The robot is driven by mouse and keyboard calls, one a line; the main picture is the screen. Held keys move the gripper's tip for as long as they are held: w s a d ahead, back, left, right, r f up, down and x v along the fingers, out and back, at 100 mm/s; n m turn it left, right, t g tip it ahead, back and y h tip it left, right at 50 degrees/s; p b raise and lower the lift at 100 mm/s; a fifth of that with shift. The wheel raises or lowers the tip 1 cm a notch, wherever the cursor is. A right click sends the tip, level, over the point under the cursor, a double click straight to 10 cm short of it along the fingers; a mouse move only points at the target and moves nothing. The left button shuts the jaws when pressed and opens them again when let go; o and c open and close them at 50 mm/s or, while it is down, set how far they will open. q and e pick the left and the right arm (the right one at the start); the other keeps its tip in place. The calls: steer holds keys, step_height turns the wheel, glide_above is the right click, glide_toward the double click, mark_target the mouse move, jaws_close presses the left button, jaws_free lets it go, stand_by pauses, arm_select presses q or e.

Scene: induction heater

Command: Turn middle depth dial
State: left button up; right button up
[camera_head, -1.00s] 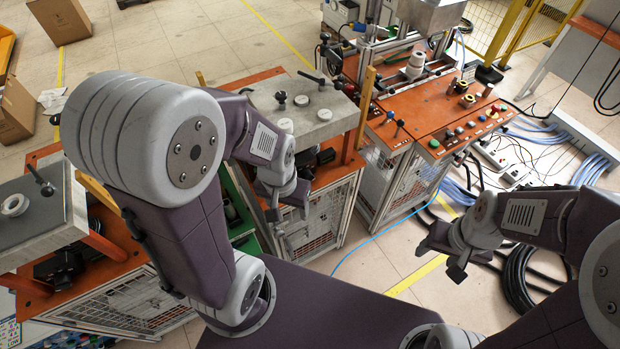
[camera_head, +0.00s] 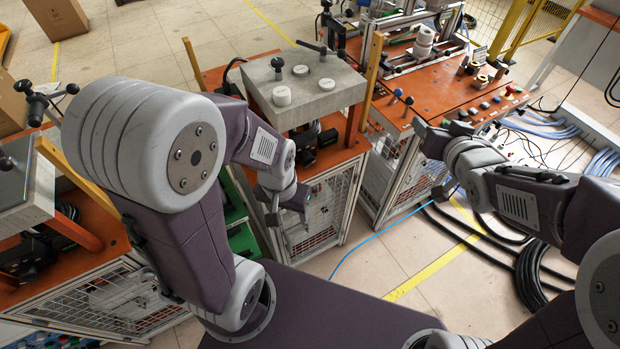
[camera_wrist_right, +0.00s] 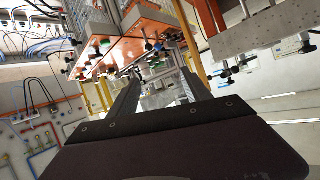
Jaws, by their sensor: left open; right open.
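I cannot tell which part is the middle depth dial. Candidates are the small dark and coloured controls on the orange panel (camera_head: 450,92) at the right station, including a blue-topped knob (camera_head: 398,93) on its near edge. Knobs and white round caps (camera_head: 282,96) also sit on the grey block (camera_head: 318,98) of the middle station. My right gripper (camera_head: 432,158) is open and empty, in front of the orange panel. In the right wrist view the panel (camera_wrist_right: 128,48) shows beyond its open fingers (camera_wrist_right: 160,95). My left gripper (camera_head: 290,212) is open, low in front of the middle station.
Another station with a grey block (camera_head: 28,190) stands at the left. Black cables (camera_head: 485,250) and a blue hose (camera_head: 375,228) lie on the floor at the right. A yellow fence (camera_head: 515,40) stands behind.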

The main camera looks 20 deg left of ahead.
steer(key=a+f+n+t+y+b, duration=0.1)
steer(key=a+f+n+y+b, duration=0.25)
steer(key=a+f+b, duration=0.45)
steer(key=n+g+y+b, duration=0.3)
steer(key=n+y+b, duration=0.3)
steer(key=b, duration=1.9)
glide_toward(310, 161)
steer(key=f+m, duration=0.1)
steer(key=m, duration=0.1)
steer(key=shift+n+y, duration=0.25)
steer(key=shift+y, duration=0.1)
steer(key=b+x, duration=0.1)
steer(key=x, duration=0.3)
steer(key=b+x, duration=0.1)
steer(key=x, duration=0.4)
steer(key=shift+w+d+f, duration=0.1)
steer(key=shift+f, duration=0.1)
steer(key=shift+w+a+r, duration=0.1)
steer(key=shift+w+a, duration=0.25)
steer(key=shift+a, duration=0.1)
arm_select(q)
step_height(310, 161, down, 38)
steer(key=shift+f, duration=0.25)
arm_select(e)
jaws_close()
